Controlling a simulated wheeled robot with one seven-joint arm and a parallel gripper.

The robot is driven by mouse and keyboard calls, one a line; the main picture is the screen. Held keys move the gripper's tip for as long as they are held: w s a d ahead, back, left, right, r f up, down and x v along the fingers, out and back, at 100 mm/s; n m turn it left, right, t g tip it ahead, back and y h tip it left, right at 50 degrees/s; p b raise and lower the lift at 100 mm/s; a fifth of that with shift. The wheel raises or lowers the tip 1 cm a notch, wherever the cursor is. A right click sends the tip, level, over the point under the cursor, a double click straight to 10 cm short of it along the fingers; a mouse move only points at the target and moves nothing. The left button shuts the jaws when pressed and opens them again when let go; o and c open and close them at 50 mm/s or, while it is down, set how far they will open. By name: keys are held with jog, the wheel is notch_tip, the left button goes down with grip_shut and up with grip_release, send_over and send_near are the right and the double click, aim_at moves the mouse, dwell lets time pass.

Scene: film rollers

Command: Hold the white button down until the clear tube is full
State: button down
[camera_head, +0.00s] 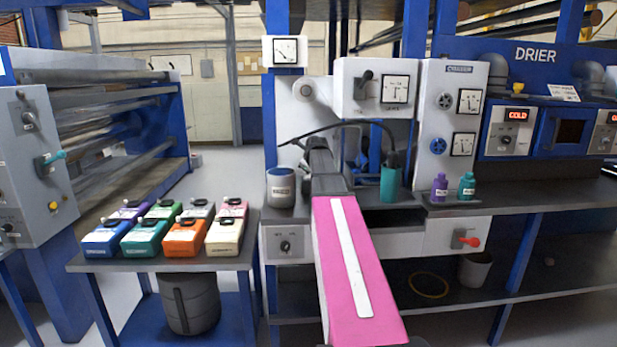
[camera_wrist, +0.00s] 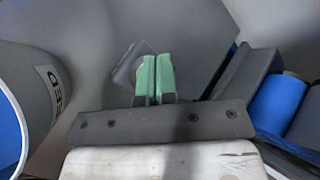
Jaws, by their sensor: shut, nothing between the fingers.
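My gripper (camera_wrist: 154,82) is shut, its two green fingertips together with nothing between them. The fingertips point at a grey wall. A pale squarish plate (camera_wrist: 126,68) on the wall shows partly behind them. It may carry the button, but the fingers hide its middle, and I cannot tell whether they touch it. In the head view, my arm reaches forward to the white machine and hides much of the gripper. A pale round fitting (camera_head: 303,90) sits on the machine's panel above it; I cannot tell if it is the white button. I cannot make out a clear tube.
A grey labelled cup (camera_head: 280,187) stands left of my arm and is close in the wrist view (camera_wrist: 30,95). A blue cylinder (camera_wrist: 277,104) is close on the right. A teal bottle (camera_head: 390,183) and small bottles (camera_head: 439,187) stand on the bench to the right.

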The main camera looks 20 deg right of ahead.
jog(key=shift+s+f, duration=0.2)
jog(key=shift+f, duration=0.55)
dwell(0.6)
jog(key=shift+s+d+r, duration=0.1)
jog(key=shift+s+r, duration=0.05)
dwell(2.2)
jog(key=shift+s+r, duration=0.15)
jog(key=shift+r, duration=0.85)
jog(key=shift+w+r, duration=0.25)
jog(key=shift+r, duration=0.25)
jog(key=shift+w+r, duration=0.1)
jog(key=shift+r, duration=1.95)
